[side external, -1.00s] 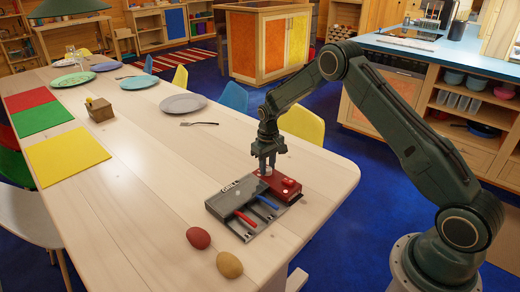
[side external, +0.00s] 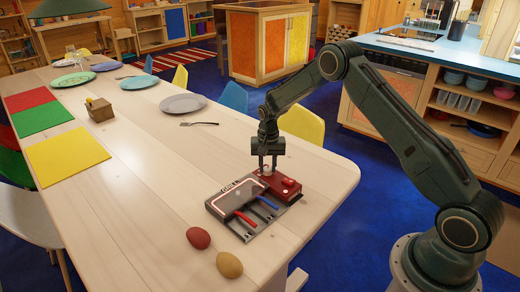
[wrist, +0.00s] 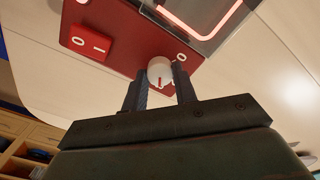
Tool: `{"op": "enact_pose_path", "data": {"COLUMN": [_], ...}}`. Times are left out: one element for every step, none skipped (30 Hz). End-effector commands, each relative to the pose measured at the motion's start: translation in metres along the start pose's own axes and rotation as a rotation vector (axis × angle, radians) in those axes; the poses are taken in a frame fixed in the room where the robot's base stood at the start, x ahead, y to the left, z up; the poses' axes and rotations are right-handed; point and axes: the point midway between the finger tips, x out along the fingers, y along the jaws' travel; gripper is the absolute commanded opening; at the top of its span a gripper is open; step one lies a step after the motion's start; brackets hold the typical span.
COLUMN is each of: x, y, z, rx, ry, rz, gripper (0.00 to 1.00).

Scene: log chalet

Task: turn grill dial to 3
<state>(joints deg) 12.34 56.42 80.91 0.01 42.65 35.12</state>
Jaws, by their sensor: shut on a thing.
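The grill (side external: 235,196) sits near the table's front right corner, with a glowing loop on its plate (wrist: 178,28). Its red control box (side external: 288,183) is on the right side of the plate; the box also shows in the wrist view (wrist: 120,62). The white dial (wrist: 160,68) has a red mark pointing toward my gripper. A printed 0 lies beside the dial; other dial numbers are not visible. My gripper (wrist: 160,88) is shut on the dial, one finger on each side; it points down in the side view (side external: 268,166).
A red switch marked 0 and 1 (wrist: 88,43) is on the same box. Red (side external: 246,219) and blue (side external: 267,202) handles lie at the grill's front. A red egg (side external: 198,238) and a yellow-brown egg (side external: 229,264) lie nearby. A plate (side external: 183,105) stands further back.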

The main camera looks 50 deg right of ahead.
Motion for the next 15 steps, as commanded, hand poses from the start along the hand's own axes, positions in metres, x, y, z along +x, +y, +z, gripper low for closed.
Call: {"op": "enact_pose_path", "data": {"x": [0.0003,0.0003,0.0003,0.0003,0.0003,0.0003,0.0003,0.0003,0.0003,0.0003,0.0003,0.0003,0.0003,0.0003,0.0003], "y": [0.0004,0.0004,0.0004,0.0004,0.0004,0.0004,0.0004,0.0004,0.0003,0.0004,0.0003,0.0003,0.0003,0.0003,0.0003], "z": [0.0007,0.0007,0.0007,0.0007,0.0007,0.0007,0.0007,0.0007,0.0007,0.0007,0.0007,0.0007,0.0006,0.0006,0.0006], "rx": [0.007,0.011,0.015,0.017,0.018,0.019,0.019,0.019,0.019,0.019,0.019,0.018,0.018,0.018,0.018], "ry": [-0.002,-0.002,-0.002,-0.002,-0.002,-0.002,-0.002,-0.002,-0.002,-0.002,-0.002,-0.002,-0.002,-0.002,-0.002], "rz": [0.002,0.002,0.002,0.002,0.002,0.002,0.002,0.001,0.001,0.001,0.001,0.001,0.001,0.001,0.001], "gripper": [0.05,0.05,0.05,0.05,0.05,0.05,0.05,0.05,0.05,0.05,0.05,0.05,0.05,0.05,0.36]}}
